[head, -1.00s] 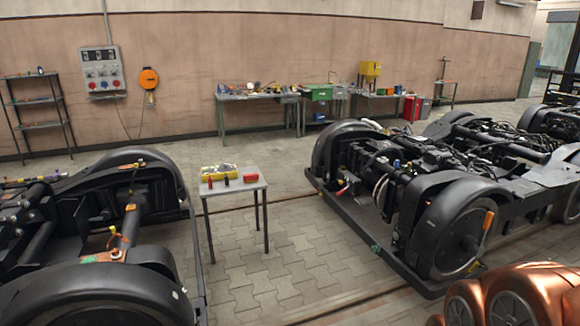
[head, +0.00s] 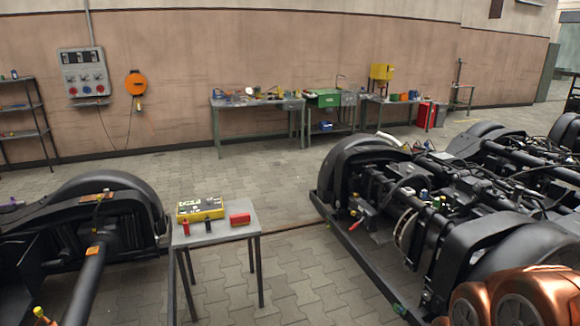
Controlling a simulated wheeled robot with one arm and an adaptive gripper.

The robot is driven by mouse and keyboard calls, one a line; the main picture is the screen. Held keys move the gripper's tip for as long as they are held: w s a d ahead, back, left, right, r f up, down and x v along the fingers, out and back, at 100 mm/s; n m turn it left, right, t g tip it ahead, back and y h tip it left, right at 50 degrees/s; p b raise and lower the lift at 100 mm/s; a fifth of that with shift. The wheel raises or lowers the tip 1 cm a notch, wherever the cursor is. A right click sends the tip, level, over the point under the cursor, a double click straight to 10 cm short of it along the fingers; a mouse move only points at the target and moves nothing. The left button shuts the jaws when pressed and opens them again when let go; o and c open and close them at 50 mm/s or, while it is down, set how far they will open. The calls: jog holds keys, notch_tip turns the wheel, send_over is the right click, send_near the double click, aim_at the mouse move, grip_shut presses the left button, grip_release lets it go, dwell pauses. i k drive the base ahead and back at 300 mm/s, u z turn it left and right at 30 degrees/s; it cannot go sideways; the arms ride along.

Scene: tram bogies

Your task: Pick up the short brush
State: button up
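I cannot make out a short brush for certain in the head view. A small grey table (head: 246,227) stands between the two bogies. On it are a yellow case (head: 200,208) with items on top, a red block-like object (head: 240,219), a small red upright item (head: 186,227) and a small dark item (head: 207,225). These are too small to identify surely. My gripper is not in view; only a copper-coloured part of my arm shows at the bottom right.
A black bogie (head: 110,195) stands at the left and another (head: 345,165) at the right. Workbenches (head: 258,101) with tools and a green box (head: 323,98) line the back wall. A shelf (head: 22,108) is at far left. Paved floor is open behind the small table.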

aim_at(244, 219)
jog(key=i, duration=3.3)
jog(key=u, duration=3.2)
